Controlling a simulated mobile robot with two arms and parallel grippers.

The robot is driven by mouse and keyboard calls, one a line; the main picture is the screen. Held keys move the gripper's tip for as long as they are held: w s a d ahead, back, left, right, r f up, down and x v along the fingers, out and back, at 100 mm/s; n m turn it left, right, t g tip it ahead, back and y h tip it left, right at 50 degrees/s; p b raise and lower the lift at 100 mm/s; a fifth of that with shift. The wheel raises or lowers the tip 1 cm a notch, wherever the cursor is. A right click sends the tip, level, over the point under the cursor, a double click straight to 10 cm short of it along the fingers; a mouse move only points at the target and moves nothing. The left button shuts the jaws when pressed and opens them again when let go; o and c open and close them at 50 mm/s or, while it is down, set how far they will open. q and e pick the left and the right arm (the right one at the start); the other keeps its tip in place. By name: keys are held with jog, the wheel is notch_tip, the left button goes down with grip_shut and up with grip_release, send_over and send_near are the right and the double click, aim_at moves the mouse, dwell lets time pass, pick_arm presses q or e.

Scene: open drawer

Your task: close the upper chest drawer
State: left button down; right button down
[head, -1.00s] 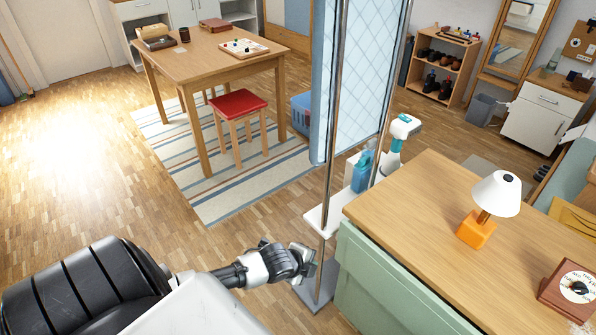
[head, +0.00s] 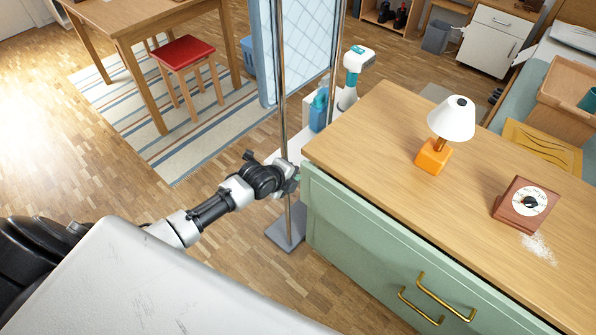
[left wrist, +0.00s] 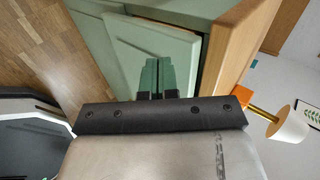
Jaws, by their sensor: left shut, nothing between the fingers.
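The green chest (head: 345,235) has a wooden top (head: 380,130) and stands at the right in the head view. Its upper front carries a brass handle (head: 447,297), with a second brass handle (head: 420,308) just lower left. How far the upper drawer stands out is hard to tell from the head view. My left gripper (head: 292,176) is shut and empty, close by the chest's left front corner. In the left wrist view its fingertips (left wrist: 158,72) point at the green panels (left wrist: 155,45), with a dark gap beside them; contact cannot be told. My right gripper is out of view.
A metal stand with a grey base (head: 287,228) rises right beside my left gripper. A lamp (head: 450,120) and a brown box with a dial (head: 525,205) stand on the chest top. Floor in front of the chest (head: 300,285) is clear.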

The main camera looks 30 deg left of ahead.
aim_at(305, 166)
pick_arm(q)
jog(key=shift+w+d+r, duration=0.1)
jog(key=shift+w+d, duration=0.1)
jog(key=shift+w, duration=0.45)
jog(key=shift+w+d, duration=0.15)
jog(key=shift+w, duration=0.5)
jog(key=shift+w+d+b, duration=0.2)
jog(key=shift+w+b, duration=0.35)
jog(key=shift+w, duration=0.25)
jog(key=shift+w+d, duration=0.15)
jog(key=shift+w, duration=0.3)
jog(key=shift+s, duration=0.2)
